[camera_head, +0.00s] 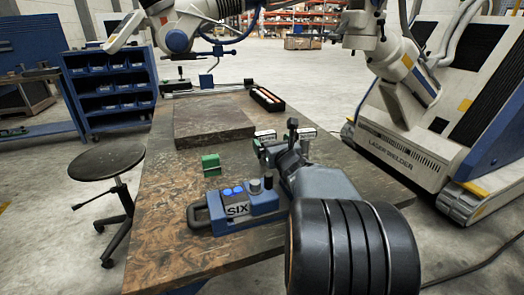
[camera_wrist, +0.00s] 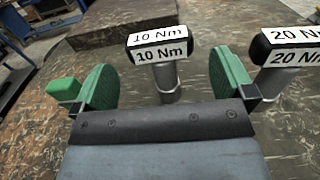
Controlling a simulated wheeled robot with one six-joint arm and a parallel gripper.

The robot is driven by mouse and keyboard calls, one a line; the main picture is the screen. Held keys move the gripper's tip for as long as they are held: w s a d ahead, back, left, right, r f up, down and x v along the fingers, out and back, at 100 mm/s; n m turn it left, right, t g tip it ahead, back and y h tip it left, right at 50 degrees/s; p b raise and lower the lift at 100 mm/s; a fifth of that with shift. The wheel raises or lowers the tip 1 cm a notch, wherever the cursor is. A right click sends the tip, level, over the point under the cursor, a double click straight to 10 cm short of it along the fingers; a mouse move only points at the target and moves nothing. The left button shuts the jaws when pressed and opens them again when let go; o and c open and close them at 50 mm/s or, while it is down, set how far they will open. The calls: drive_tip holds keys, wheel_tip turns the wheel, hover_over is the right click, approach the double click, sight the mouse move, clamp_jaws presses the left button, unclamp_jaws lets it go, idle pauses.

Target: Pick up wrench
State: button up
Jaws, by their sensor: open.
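A T-shaped tool with a white "10 Nm" label on its black head (camera_wrist: 158,48) stands upright in the wrist view, its metal shaft below. I take it to be a wrench. My gripper (camera_wrist: 164,72) has its two green-padded fingers spread on either side of this tool, with visible gaps. A similar tool labelled "20 Nm" (camera_wrist: 292,48) stands to the right, just outside the right finger. In the head view my gripper (camera_head: 283,150) is over the table among these tools and partly hides them. I cannot tell which one the task means.
A green block (camera_head: 210,164) stands nearby. A dark flat slab (camera_head: 213,122) lies farther back. A stool (camera_head: 92,165) stands left and a laser welder (camera_head: 395,150) right.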

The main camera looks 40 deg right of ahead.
sight(263, 133)
drive_tip(key=shift+w+d+f, duration=0.1)
drive_tip(key=shift+w+f, duration=0.25)
drive_tip(key=shift+w, duration=0.35)
drive_tip(key=shift+b+x, duration=0.5)
drive_tip(key=shift+x, duration=2.7)
drive_tip(key=shift+r, duration=0.15)
drive_tip(key=c, duration=0.9)
drive_tip(key=shift+c, duration=0.5)
drive_tip(key=shift+r, duration=0.1)
